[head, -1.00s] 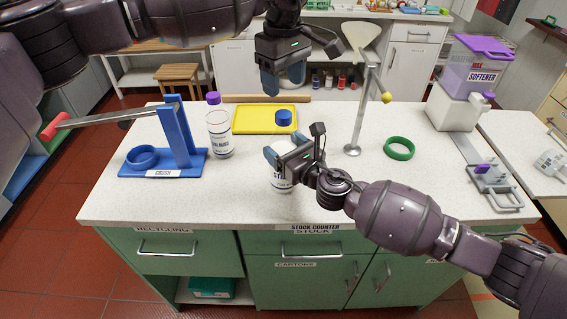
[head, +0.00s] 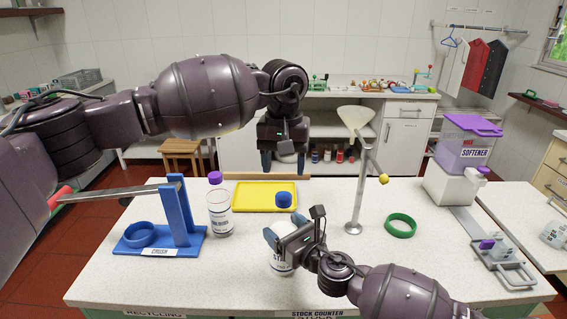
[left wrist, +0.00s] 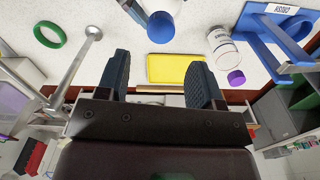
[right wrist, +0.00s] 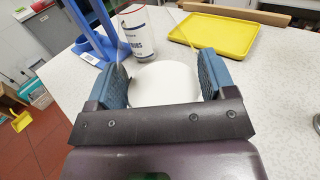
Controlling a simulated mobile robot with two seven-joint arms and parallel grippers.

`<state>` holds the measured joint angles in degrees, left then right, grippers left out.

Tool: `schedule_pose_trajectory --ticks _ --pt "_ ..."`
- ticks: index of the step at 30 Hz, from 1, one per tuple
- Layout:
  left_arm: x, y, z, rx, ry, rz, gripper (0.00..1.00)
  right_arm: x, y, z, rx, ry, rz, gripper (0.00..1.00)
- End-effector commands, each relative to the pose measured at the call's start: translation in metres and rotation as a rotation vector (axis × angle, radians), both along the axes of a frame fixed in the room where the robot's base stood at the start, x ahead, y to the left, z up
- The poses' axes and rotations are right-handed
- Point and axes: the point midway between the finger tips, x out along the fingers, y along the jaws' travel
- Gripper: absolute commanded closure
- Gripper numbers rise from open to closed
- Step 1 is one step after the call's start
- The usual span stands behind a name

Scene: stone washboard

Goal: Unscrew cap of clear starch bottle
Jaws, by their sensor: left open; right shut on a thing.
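The starch bottle (head: 280,264), with its blue cap (head: 284,199) on top, stands upright near the counter's front. My right gripper (head: 278,252) is shut around its body from the right. In the right wrist view its pale round side (right wrist: 163,84) sits between the fingers, and the cap is out of view. My left gripper (head: 284,165) is open and empty, pointing down above the cap, apart from it. In the left wrist view the blue cap (left wrist: 160,27) appears beyond the fingertips. The gripper hides part of the label.
A clear bottle with a purple cap (head: 219,213) stands left, near the blue crush press (head: 182,212). A yellow tray (head: 250,209) lies behind. To the right are a metal funnel stand (head: 356,205), a green ring (head: 401,231) and the softener container (head: 470,142).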

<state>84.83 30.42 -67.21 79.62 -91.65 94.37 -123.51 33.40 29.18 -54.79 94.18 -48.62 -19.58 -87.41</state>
Motion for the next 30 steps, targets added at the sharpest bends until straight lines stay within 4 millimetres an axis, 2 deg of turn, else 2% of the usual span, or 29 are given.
schedule_pose_trajectory --ticks 6,13,24,30 --pt "0.0 0.001 0.0 0.005 -0.001 -0.186 0.39 0.0 0.0 0.0 0.0 0.0 0.0 0.89" --pt "0.0 0.001 -0.007 0.005 0.001 -0.241 0.39 0.0 0.0 0.0 0.0 0.0 0.0 0.89" --pt "0.0 0.001 -0.056 0.004 0.001 -0.238 0.39 0.0 0.0 0.0 0.0 0.0 0.0 0.89" --pt "0.0 0.001 -0.075 0.005 0.0 -0.238 0.39 0.0 0.0 0.0 0.0 0.0 0.0 0.89"
